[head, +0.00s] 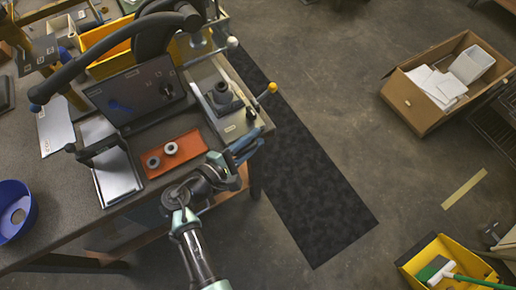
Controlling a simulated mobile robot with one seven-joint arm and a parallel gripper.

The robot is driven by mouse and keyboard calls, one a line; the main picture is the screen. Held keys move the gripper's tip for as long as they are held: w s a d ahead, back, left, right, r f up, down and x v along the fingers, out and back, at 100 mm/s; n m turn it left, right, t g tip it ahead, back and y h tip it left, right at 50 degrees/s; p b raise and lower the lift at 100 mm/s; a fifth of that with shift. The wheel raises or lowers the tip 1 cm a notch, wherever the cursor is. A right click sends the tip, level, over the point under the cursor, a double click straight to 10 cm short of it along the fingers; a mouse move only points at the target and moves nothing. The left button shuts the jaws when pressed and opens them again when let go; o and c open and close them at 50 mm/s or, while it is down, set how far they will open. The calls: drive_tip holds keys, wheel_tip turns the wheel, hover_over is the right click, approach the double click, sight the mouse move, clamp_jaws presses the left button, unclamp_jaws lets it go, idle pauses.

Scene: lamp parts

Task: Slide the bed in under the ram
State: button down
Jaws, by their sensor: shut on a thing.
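The bed (244,124) is a light grey plate at the table's right edge. The press (137,90) stands left of the bed with a dark panel and a thick curved black arm. I cannot clearly make out the ram; a dark upright part with a pale lower end (196,38) shows above the bed's far end.
An orange tray (186,152) with two grey rings lies left of my gripper. A blue bowl (28,222) is at far left. A dark mat (310,190) covers the floor; a cardboard box (408,98) stands beyond.

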drive_tip(key=shift+s+f, duration=0.2)
drive_tip(key=shift+f, duration=0.15)
drive_tip(key=c, duration=0.9)
unclamp_jaws()
drive_tip(key=shift+o, duration=0.2)
drive_tip(key=shift+w, duration=0.15)
drive_tip(key=shift+r, duration=0.2)
drive_tip(key=v, duration=1.3)
drive_tip(key=shift+b, duration=0.35)
